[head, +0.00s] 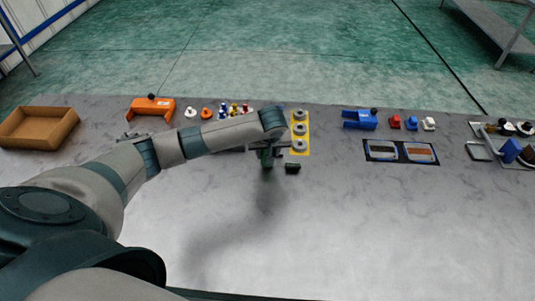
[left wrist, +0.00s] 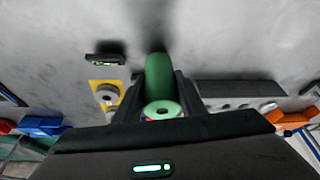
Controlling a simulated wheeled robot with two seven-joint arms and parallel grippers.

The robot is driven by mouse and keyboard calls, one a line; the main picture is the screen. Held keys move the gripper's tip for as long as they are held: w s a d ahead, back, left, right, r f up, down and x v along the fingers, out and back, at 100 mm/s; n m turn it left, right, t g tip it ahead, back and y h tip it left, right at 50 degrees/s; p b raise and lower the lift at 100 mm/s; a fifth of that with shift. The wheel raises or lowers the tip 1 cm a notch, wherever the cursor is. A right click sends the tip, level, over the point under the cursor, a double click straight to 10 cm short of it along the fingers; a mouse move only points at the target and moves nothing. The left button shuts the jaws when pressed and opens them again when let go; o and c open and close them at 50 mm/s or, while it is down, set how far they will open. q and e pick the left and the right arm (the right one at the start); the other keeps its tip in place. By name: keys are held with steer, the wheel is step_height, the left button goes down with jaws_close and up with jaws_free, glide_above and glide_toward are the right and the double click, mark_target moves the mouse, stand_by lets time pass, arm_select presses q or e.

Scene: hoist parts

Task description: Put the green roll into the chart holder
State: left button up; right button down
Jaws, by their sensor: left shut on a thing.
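The green roll (left wrist: 159,75) is between the fingers of my left gripper (left wrist: 163,98); its near end shows a pale green ring with a hole. In the head view my left gripper (head: 267,150) is over the middle of the table, with the roll (head: 267,159) below it, apparently above the table. A long grey block with round openings (left wrist: 240,92) lies beside the gripper in the left wrist view. It may be the chart holder, but I cannot tell for sure. In the head view my arm mostly hides that block. My right gripper is out of view.
A small dark box (head: 292,168) stands just right of the gripper. A yellow plate (head: 307,124) with three grey rings is behind it. An orange bracket (head: 151,108), a blue bracket (head: 360,119) and a brown tray (head: 38,127) line the back. The front table is clear.

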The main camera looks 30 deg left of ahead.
arm_select(q)
steer(key=shift+f, duration=0.8)
steer(key=o, duration=1.1)
steer(key=shift+f, duration=0.1)
steer(key=b+v, duration=0.2)
steer(key=v, duration=1)
steer(key=shift+o, duration=0.6)
